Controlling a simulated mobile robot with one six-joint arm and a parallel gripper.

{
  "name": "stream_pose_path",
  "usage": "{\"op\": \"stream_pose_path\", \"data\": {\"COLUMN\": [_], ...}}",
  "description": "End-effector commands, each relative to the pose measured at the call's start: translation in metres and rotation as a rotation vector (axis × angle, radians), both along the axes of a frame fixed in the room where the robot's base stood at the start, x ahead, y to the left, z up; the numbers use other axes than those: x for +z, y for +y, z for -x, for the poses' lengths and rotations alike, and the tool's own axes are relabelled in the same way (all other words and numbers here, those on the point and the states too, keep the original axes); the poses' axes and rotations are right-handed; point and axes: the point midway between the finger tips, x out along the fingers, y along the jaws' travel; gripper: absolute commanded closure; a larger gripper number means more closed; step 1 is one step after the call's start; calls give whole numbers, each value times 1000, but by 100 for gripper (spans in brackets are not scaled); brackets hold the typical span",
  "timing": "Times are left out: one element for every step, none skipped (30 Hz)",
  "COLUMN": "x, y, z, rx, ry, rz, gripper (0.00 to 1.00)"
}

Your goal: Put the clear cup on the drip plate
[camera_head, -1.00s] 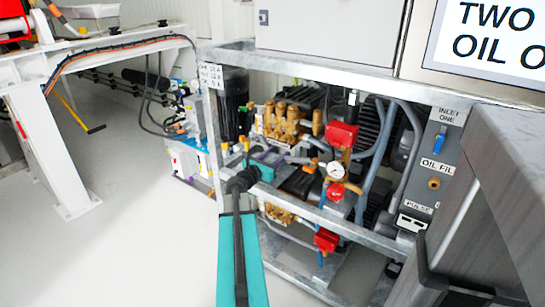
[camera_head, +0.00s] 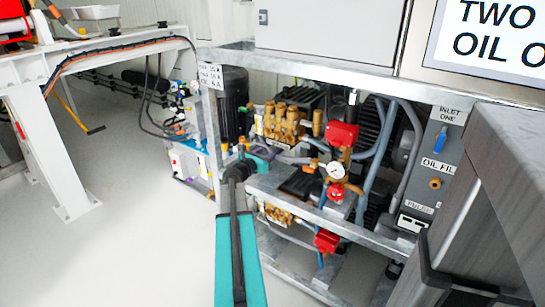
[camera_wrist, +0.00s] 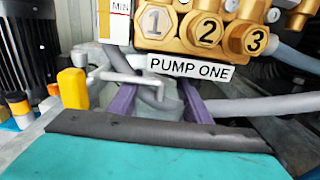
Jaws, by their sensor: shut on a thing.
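My gripper (camera_wrist: 160,108) shows in the wrist view as two purple fingers, one on each side of a clear, see-through cup (camera_wrist: 163,106). The gripper is shut on the cup, just in front of and below the PUMP ONE label. The cup's lower part is hidden by my teal and black wrist. In the head view my gripper (camera_head: 262,155) is small, at the left front of the pump frame, and I cannot make out the cup there. I cannot pick out the drip plate with certainty in either view.
The brass pump (camera_wrist: 205,28) with numbered caps is close ahead in the wrist view. A yellow-capped part (camera_wrist: 73,88) stands at left, and a grey hose (camera_wrist: 250,106) runs right. In the head view a pressure gauge (camera_head: 336,171) and red valves stand right of my gripper.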

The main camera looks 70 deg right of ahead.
Motion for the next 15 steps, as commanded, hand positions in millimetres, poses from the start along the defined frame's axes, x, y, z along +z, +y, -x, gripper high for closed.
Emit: {"op": "stream_pose_path", "data": {"x": [-2,-3,-6,-9,-12,-17,-20,-24,-28,-31,-33,-35,-36,-36,-36], "y": [0,0,0,0,0,0,0,0,0,0,0,0,0,0,0], "z": [0,0,0,0,0,0,0,0,0,0,0,0,0,0,0], "rx": [0,0,0,0,0,0,0,0,0,0,0,0,0,0,0], "ry": [0,1,1,1,1,1,1,1,1,1,1,0,0,0,0], "rz": [0,0,0,0,0,0,0,0,0,0,0,0,0,0,0], "gripper": [77,77,77,77,77,77,77,77,77,77,77,77,77,77,77]}}
